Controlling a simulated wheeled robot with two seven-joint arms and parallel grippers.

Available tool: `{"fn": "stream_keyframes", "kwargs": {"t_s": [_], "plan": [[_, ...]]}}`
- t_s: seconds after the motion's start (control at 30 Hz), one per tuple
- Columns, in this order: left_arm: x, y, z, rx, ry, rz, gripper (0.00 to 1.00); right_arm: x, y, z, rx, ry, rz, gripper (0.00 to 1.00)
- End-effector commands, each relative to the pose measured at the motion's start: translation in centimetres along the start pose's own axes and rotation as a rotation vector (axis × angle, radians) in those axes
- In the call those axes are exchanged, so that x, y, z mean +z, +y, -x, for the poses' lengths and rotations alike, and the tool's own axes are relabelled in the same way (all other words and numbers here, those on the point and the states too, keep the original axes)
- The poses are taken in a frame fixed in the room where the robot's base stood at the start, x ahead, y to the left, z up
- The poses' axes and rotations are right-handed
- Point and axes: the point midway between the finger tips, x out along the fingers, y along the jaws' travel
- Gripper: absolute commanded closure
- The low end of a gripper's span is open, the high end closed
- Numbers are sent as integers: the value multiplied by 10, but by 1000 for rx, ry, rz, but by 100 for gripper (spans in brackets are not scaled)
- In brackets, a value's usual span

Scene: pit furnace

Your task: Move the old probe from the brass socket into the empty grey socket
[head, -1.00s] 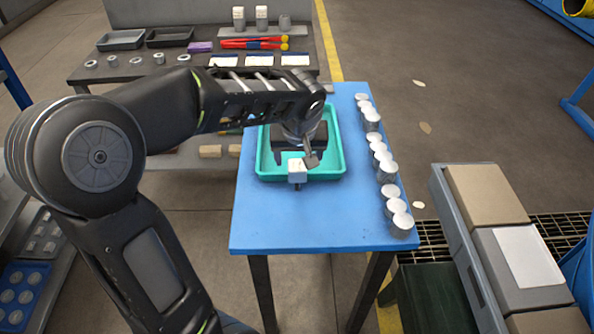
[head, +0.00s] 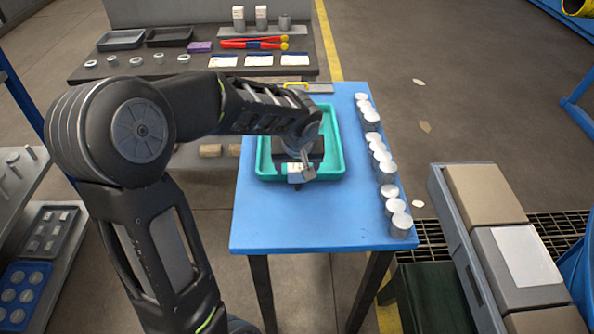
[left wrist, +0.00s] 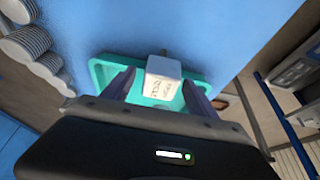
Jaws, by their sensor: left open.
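A white block-shaped head with dark marks (head: 296,168), probably a probe's, shows at the near side of the teal tray (head: 334,172) on the blue table. It also shows in the left wrist view (left wrist: 163,78), between my fingers, with a short stem beyond it. I cannot tell if it is the old probe. My left gripper (head: 298,174) is open around the block, and I see no grip on it. On the dark back bench, two white-topped pieces (head: 238,14) (head: 262,14) stand in grey holders beside an empty-looking grey socket (head: 285,22). I cannot make out the brass socket.
Silvery round pieces (head: 388,172) line the blue table's (head: 300,230) right edge. The blue table's front part is clear.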

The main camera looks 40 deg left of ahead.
Motion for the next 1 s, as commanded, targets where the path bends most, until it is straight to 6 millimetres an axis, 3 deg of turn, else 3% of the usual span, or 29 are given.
{"fn": "stream_keyframes", "kwargs": {"t_s": [0.23,1.0], "plan": [[0,0,0,0,0,0,34,0,0,0,0,0,0,64],[0,0,0,0,0,0,97,0,0,0,0,0,0,64]]}}
